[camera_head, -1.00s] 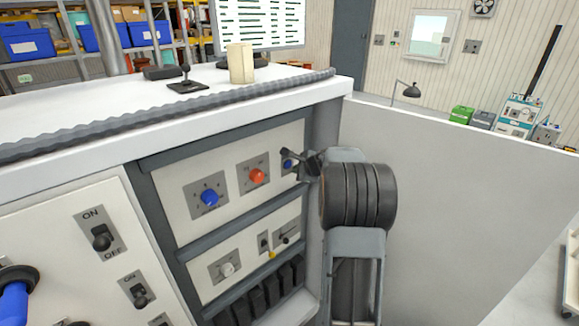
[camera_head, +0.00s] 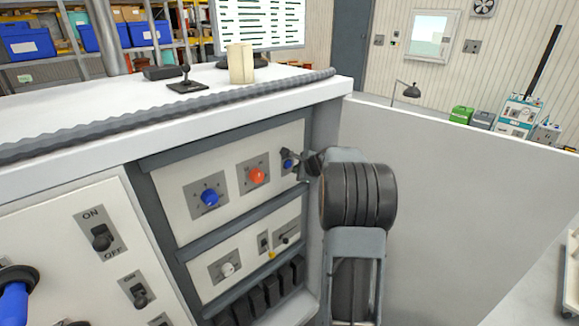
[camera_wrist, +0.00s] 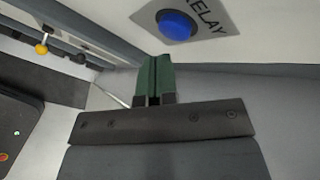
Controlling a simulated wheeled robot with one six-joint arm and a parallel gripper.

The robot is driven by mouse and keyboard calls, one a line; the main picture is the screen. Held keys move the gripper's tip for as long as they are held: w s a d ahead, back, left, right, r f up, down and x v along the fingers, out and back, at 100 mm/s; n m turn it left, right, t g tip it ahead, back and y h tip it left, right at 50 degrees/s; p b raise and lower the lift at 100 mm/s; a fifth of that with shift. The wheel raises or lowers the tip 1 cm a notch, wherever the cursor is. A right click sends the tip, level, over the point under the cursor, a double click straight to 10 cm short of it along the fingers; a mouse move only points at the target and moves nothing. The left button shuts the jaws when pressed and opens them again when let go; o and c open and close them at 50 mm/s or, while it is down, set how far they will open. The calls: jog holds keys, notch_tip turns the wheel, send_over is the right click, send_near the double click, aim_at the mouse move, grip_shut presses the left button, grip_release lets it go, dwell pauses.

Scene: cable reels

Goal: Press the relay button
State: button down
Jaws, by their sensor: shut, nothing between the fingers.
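The relay button is a round blue button (camera_wrist: 176,25) on a grey plate marked RELAY, at the top of the wrist view. In the head view the blue button (camera_head: 287,163) sits at the right end of the upper panel row, partly covered by my gripper. My gripper (camera_wrist: 154,62) has green fingers, shut together with nothing between them. In the wrist view the fingertips are just below the button in the picture, apart from it. In the head view my gripper (camera_head: 292,156) is at the panel's right edge; its fingertips are hard to make out there.
A blue knob (camera_head: 209,198) and an orange-red button (camera_head: 257,175) are left of the relay button. A lower row has a white knob (camera_head: 228,269) and a yellow-tipped lever (camera_head: 271,254). A pale partition wall (camera_head: 450,200) stands to the right.

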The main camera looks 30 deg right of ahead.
jog(key=shift+w, duration=0.15)
jog(key=shift+w+a, duration=0.1)
jog(key=shift+w, duration=0.2)
jog(key=shift+w+a, duration=0.1)
jog(key=shift+w, duration=0.3)
dwell(0.7)
jog(key=shift+s, duration=0.1)
dwell(0.3)
jog(key=shift+s+b, duration=0.3)
jog(key=shift+s, duration=0.4)
jog(key=shift+s+d+b, duration=0.2)
jog(key=shift+s+b, duration=0.2)
jog(key=shift+s, duration=0.45)
jog(key=shift+s+d+b, duration=0.2)
jog(key=shift+s+b, duration=0.25)
jog(key=shift+s, duration=0.35)
jog(key=shift+s+d+b, duration=0.2)
jog(key=shift+s+b, duration=0.2)
jog(key=shift+s, duration=0.45)
